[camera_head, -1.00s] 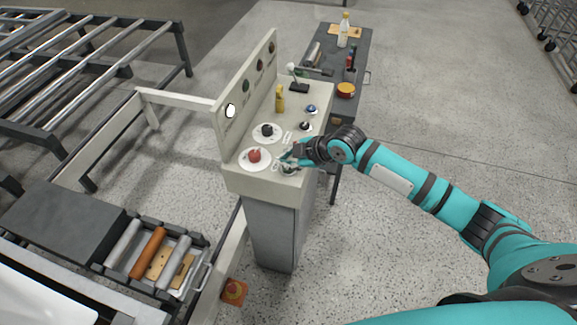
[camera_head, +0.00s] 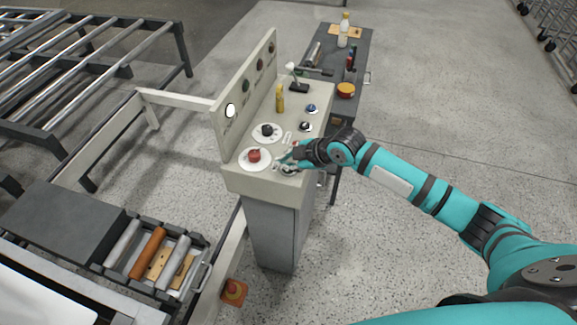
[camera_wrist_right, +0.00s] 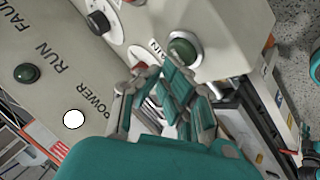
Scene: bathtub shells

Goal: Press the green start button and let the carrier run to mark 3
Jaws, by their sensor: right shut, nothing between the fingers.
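The green button (camera_wrist_right: 183,50), in a silver ring, is on the cream control console (camera_head: 262,183). My right gripper (camera_wrist_right: 178,92) is shut and empty, its fingertips just beside the button in the right wrist view; I cannot tell whether they touch it. In the head view, my right gripper (camera_head: 284,160) is low over the console's front part and largely covers the button. On the upright panel the POWER lamp (camera_wrist_right: 74,119) glows white and the RUN lamp (camera_wrist_right: 26,73) is dark green. My left gripper is out of view. I cannot make out the carrier or mark 3.
A red knob (camera_head: 254,155) and a black knob (camera_head: 267,130) sit close to the gripper. A yellow object (camera_head: 280,98) and a blue button (camera_head: 312,108) are farther back. A dark side table (camera_head: 362,62) stands behind.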

